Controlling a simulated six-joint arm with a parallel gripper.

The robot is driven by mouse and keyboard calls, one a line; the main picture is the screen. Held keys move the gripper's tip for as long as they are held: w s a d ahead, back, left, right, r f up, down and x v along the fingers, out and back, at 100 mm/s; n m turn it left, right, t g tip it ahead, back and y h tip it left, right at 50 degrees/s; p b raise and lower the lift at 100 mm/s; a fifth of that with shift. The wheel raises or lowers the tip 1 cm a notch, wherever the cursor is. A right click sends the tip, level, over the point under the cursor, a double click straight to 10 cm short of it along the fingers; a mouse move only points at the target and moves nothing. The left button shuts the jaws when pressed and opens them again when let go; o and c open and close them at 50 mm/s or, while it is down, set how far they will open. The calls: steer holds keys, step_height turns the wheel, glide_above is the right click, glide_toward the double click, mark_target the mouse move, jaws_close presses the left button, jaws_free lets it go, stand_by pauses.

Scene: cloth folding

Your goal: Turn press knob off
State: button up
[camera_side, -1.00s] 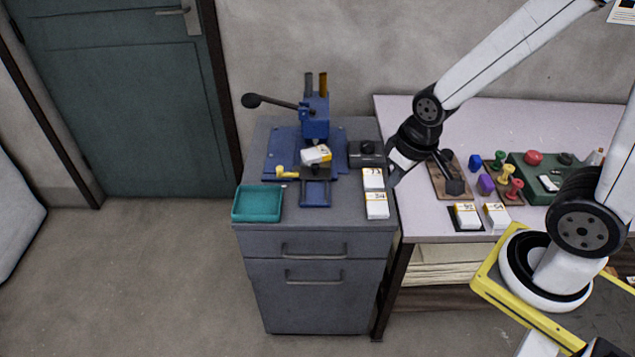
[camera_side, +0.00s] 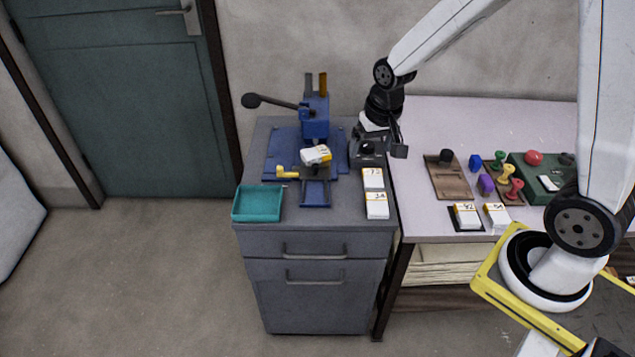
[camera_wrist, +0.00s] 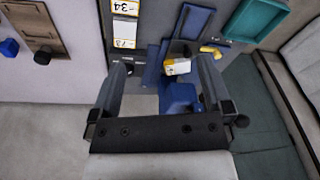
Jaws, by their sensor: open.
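The blue press (camera_side: 315,125) stands on the grey cabinet, with a white and yellow box (camera_side: 316,155) resting tilted on it. A small black unit with a round dark knob (camera_side: 367,147) sits to the press's right. My gripper (camera_side: 383,152) is open, pointing down beside and partly over this unit; I cannot tell whether it touches the knob. In the wrist view my gripper (camera_wrist: 163,75) has its fingers wide apart, with parts of the blue press (camera_wrist: 178,97) between and beyond them. The knob is not clear there, probably behind a finger.
The press has a long black-ended lever (camera_side: 268,101) and a yellow handle (camera_side: 287,172). A teal tray (camera_side: 257,217) lies at the cabinet's front left. White labelled boxes (camera_side: 376,205) lie at its front right. Stamps and a wooden holder (camera_side: 450,180) are on the table (camera_side: 480,120).

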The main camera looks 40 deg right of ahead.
steer(key=w+d+f+m+g, duration=0.1)
steer(key=w+d+f+m, duration=0.3)
steer(key=w+d+m, duration=0.45)
steer(key=m+g, duration=0.1)
steer(key=m, duration=0.4)
glide_above(368, 144)
steer(key=f, duration=0.4)
steer(key=shift+a+f, duration=0.25)
steer(key=shift+a, duration=0.1)
steer(key=shift+d+f+m, duration=0.25)
steer(key=shift+d, duration=0.15)
steer(key=shift+f, duration=0.1)
steer(key=shift+f, duration=3.8)
steer(key=c, duration=1.3)
